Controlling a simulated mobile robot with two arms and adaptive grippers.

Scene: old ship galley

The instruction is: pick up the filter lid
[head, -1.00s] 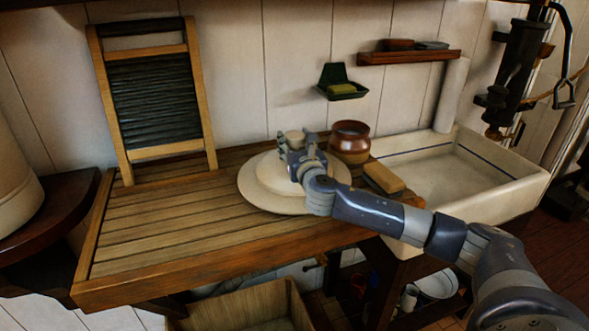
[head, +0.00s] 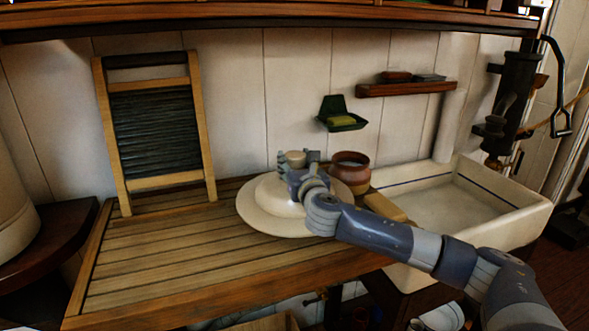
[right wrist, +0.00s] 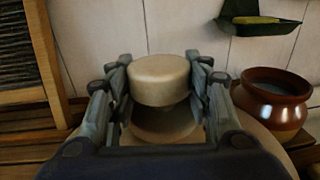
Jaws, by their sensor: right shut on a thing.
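The filter lid (head: 262,215) is a wide cream disc with a raised dome and a round knob on top. It is over the right end of the slatted wooden board; I cannot tell whether it touches the board. My right gripper (head: 298,160) is at the top of the lid, shut on its knob. In the right wrist view the knob (right wrist: 160,80) sits between the two fingers of the gripper (right wrist: 160,92), and the dome shows below it. The arm hides part of the lid's right side. My left gripper is not in view.
A brown glazed pot (head: 350,170) stands just right of the lid, close to my gripper. A tan block (head: 385,207) lies beside the white sink (head: 500,215). A washboard (head: 155,130) leans on the wall. The slatted board (head: 160,260) is clear at left.

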